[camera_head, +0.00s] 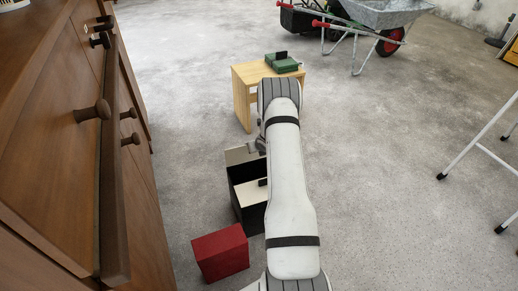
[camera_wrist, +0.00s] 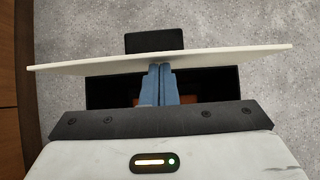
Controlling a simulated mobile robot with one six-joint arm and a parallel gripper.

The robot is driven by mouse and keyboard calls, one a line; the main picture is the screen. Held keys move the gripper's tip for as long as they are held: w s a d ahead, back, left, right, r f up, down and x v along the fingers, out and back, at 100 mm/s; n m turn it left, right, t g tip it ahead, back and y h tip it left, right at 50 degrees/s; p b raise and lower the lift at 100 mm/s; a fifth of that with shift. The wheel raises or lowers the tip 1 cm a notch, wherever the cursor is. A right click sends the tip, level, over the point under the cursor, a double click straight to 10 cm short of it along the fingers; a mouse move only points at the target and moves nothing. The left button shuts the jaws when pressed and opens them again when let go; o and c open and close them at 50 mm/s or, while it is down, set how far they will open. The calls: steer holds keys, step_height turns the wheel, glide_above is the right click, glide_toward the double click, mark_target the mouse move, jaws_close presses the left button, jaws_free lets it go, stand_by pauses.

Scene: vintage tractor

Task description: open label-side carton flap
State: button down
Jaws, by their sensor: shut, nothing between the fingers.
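The carton (camera_head: 232,178) stands on the floor left of my arm, with a dark opening and pale flaps. One pale flap (camera_head: 238,156) shows at its far side and another pale flap (camera_head: 256,193), with a black tab (camera_head: 262,182), at its near side. In the wrist view a cream flap (camera_wrist: 225,57) stands nearly edge-on across the picture, with a black piece (camera_wrist: 155,41) beyond it. My gripper (camera_wrist: 160,70) is shut and empty, its blue-grey fingertips at the flap's edge; contact is unclear. My arm hides the carton's right side. No label is readable.
A red box (camera_head: 220,253) sits in front of the carton. A wooden stool (camera_head: 241,100) with a green case (camera_head: 282,63) stands behind. A wooden cabinet (camera_head: 60,150) with knobs borders the left.

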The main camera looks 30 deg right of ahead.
stand_by(0.7)
steer(key=s+a+r+b, duration=0.2)
steer(key=s+r+b, duration=0.1)
steer(key=s+r, duration=0.5)
steer(key=s, duration=0.3)
stand_by(0.5)
